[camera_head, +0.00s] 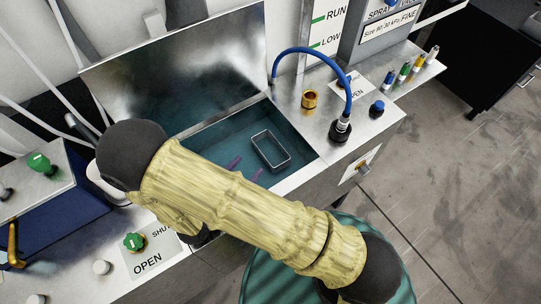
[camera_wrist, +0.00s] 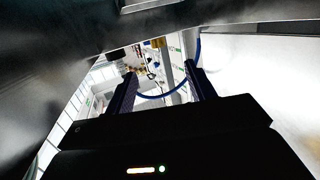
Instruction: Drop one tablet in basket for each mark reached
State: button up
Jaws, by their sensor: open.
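A small rectangular basket (camera_head: 279,146) with a pale rim lies in the teal-tinted metal tank (camera_head: 305,153), whose lid (camera_head: 180,75) stands open behind it. My gripper is mostly hidden behind my yellow-sleeved arm in the head view. Two slim purple shapes left of the basket look like its fingers. In the wrist view my gripper (camera_wrist: 160,75) has its dark fingers spread wide with nothing held between them. No tablet can be made out in either view, and I cannot tell whether anything is in the basket.
A blue hose (camera_head: 318,52) arches over the deck right of the tank to a black fitting (camera_head: 340,130). A green knob (camera_head: 134,242) sits by an OPEN/SHUT plate.

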jog(key=shift+s+a+r, duration=0.1)
jog(key=shift+s+a, duration=0.25)
jog(key=shift+s, duration=0.25)
dwell(0.4)
jog(key=w+r+g+y+p, duration=0.1)
jog(key=w+r+g+y, duration=0.3)
jog(key=w, duration=0.6)
jog(key=w+d+r+n+g+y+p, duration=0.1)
jog(key=w+d+r+n+g+y, duration=0.15)
jog(key=w+d+r+y, duration=0.2)
jog(key=s+d+r+n+g, duration=0.1)
jog(key=s+d+r, duration=0.2)
jog(key=d, duration=0.3)
jog(key=s+d+r+n+g+p, duration=0.1)
jog(key=s+d+r+n+g, duration=0.1)
jog(key=s+d, duration=0.3)
jog(key=s+d+r+n+g, duration=0.1)
jog(key=s+d+r, duration=0.2)
jog(key=d, duration=0.4)
jog(key=shift+s+d+r, duration=0.35)
jog(key=shift+s+r, duration=0.05)
jog(key=shift+s, duration=0.4)
jog(key=shift+g, duration=0.25)
